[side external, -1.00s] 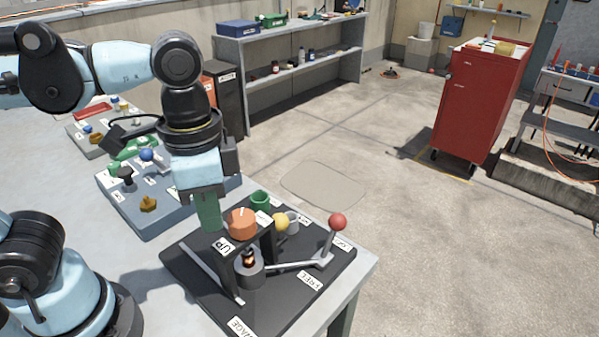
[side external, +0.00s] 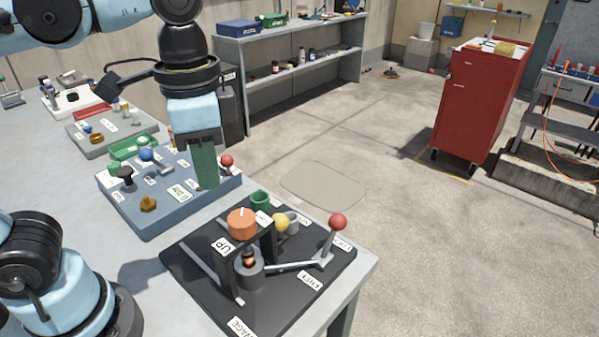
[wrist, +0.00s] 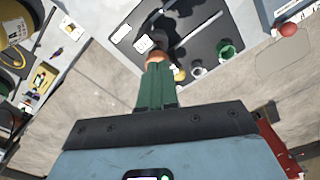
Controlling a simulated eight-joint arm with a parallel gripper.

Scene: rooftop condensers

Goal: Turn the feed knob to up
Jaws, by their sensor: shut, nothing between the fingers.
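An orange round knob (side external: 242,222) with a pale mark on top sits on a black bridge-shaped frame. A white label reading UP (side external: 224,246) is beside it; I cannot read a "feed" label, so I cannot confirm this is the feed knob. My gripper (side external: 206,185) has green fingers pointing down, shut and empty. It is above and behind the orange knob, apart from it in the side view. In the wrist view the orange knob (wrist: 157,56) shows just past the fingertips (wrist: 158,68), which partly cover it. The knob's exact pointing direction is too small to tell.
The black panel (side external: 190,285) also carries a red-ball lever (side external: 337,222), a yellow ball (side external: 281,223) and a green cup (side external: 261,200). A blue-grey panel (side external: 150,225) with several controls lies behind. Open floor lies right of the table.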

